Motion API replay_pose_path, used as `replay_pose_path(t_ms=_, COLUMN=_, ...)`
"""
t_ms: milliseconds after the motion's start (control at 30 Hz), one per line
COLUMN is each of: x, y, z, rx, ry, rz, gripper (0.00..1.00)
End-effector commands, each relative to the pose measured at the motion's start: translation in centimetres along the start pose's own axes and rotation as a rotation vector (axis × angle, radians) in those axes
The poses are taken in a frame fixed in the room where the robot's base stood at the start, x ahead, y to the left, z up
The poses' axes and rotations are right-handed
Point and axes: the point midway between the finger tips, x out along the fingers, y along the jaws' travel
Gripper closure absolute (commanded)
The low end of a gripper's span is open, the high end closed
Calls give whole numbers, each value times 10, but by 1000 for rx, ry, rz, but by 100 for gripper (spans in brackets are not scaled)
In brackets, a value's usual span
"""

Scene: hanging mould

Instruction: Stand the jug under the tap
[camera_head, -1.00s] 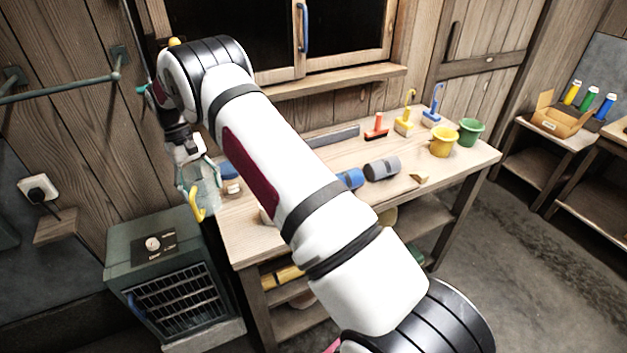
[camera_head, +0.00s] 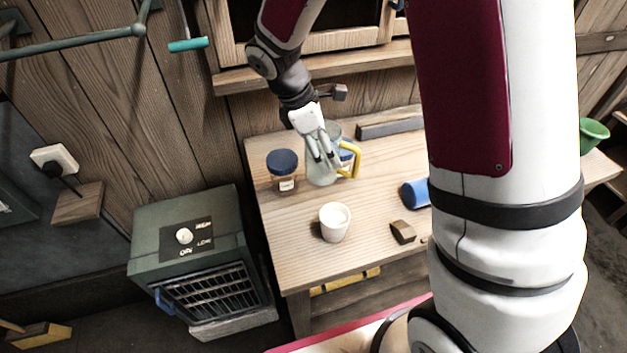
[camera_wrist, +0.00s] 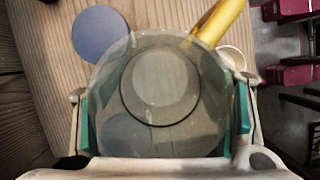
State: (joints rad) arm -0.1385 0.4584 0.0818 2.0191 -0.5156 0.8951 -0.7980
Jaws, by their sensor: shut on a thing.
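The clear jug (camera_head: 322,176) with a yellow handle is upright over the back left of the workbench. My gripper (camera_head: 321,156) is shut on its body from above. I cannot tell whether the jug's base touches the bench. In the wrist view the jug (camera_wrist: 160,65) opens toward the camera and looks empty, between the teal pads of my gripper (camera_wrist: 163,112). Its handle (camera_wrist: 219,20) points to the upper right there. I cannot make out a tap for certain in these views.
A blue-lidded jar (camera_head: 283,170) stands close left of the jug, a white cup (camera_head: 334,222) in front. A brown block (camera_head: 402,232) and a blue cylinder (camera_head: 415,193) lie right. A grey bar (camera_head: 390,128) lies behind. A green heater (camera_head: 190,240) stands left of the workbench (camera_head: 285,235).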

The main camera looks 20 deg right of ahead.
Motion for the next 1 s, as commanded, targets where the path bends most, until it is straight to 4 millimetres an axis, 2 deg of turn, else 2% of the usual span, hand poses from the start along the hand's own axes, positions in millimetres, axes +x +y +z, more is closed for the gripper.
replay_pose_path(t_ms=133, x=12, y=-5, z=-4, rx=-35, ry=-2, rz=10, gripper=65)
replay_pose_path(t_ms=300, x=40, y=-6, z=-15, rx=-35, ry=-2, rz=10, gripper=65)
replay_pose_path(t_ms=567, x=63, y=-5, z=-24, rx=-32, ry=-2, rz=10, gripper=65)
replay_pose_path(t_ms=700, x=82, y=-6, z=-32, rx=-31, ry=-2, rz=9, gripper=65)
replay_pose_path(t_ms=833, x=92, y=-4, z=-37, rx=-31, ry=-2, rz=12, gripper=65)
replay_pose_path(t_ms=1000, x=93, y=-4, z=-38, rx=-30, ry=0, rz=13, gripper=65)
